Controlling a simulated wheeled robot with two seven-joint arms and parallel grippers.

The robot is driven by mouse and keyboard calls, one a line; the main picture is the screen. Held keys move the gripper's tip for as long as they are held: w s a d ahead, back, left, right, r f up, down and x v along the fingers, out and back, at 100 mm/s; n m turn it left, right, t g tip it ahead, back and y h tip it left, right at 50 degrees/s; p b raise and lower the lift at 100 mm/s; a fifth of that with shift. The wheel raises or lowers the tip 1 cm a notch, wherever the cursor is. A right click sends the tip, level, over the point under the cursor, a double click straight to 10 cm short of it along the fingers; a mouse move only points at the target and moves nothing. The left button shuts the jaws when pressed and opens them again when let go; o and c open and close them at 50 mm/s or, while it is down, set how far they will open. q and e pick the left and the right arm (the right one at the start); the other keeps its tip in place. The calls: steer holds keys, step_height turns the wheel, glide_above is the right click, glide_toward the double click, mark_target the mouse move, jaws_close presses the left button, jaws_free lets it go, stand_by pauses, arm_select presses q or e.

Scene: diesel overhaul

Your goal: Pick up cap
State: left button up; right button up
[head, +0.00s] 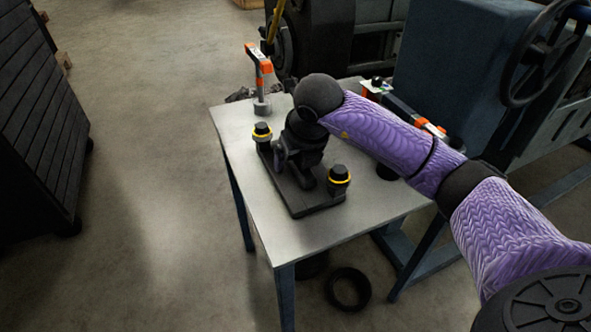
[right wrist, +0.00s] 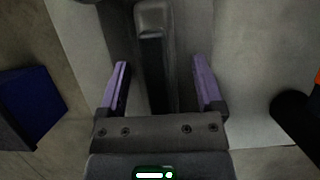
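My right arm reaches in from the right over the metal table, and its gripper (head: 300,168) points down at a black base plate (head: 307,203). In the right wrist view my right gripper (right wrist: 163,82) is open, its two purple fingers apart on either side of a dark, narrow block (right wrist: 153,22), with gaps visible. Two black round pieces with yellow rings, one at the far left (head: 262,133) and one at the near right (head: 339,181), stand upright by the plate. I cannot tell which piece is the cap. My left gripper is out of view.
An orange-and-grey tool (head: 260,80) stands at the table's (head: 290,240) back left corner. More orange and black items (head: 428,127) lie on the right, partly behind my arm. A large blue machine (head: 450,65) stands behind. The table's front is clear.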

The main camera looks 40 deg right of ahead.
steer(key=shift+r, duration=0.1)
jaws_close()
